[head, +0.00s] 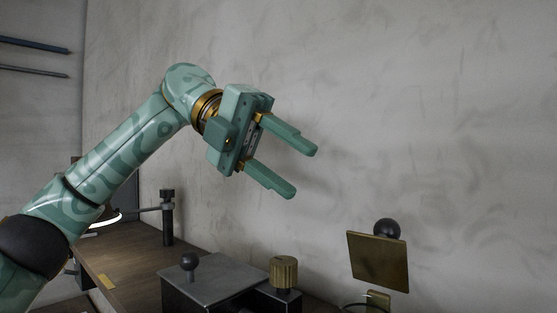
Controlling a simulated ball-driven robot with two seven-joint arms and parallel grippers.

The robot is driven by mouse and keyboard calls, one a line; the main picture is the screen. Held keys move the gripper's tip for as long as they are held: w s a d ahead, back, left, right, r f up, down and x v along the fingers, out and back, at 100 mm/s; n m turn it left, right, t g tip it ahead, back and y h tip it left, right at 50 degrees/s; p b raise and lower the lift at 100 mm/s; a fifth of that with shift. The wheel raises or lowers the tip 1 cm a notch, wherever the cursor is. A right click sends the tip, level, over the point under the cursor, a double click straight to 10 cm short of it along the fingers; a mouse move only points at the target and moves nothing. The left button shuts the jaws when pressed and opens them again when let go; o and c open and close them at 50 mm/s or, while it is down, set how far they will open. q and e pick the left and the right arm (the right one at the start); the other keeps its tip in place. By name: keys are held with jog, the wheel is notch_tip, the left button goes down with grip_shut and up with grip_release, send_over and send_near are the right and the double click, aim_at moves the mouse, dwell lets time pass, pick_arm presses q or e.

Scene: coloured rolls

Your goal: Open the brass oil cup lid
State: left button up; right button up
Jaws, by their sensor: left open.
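A square brass plate (378,262) stands nearly upright at the lower right, above a small brass block (378,299). A black ball knob (387,229) shows just above and behind its top edge. It looks like the oil cup lid standing raised, but the cup itself is mostly cut off by the frame's bottom edge. My left gripper (297,171) is open and empty, in the air above and left of the plate, its fingers pointing right and slightly down. It touches nothing. My right gripper is out of view.
A grey box (222,277) with a black ball knob (189,261) on its flat top stands on the wooden bench (118,258). A knurled brass cap (284,272) is beside it. A dark post (167,217) stands behind, near the wall. The air around the gripper is free.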

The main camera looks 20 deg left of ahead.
pick_arm(q)
jog(key=shift+a+r, duration=0.25)
jog(key=shift+a, duration=0.2)
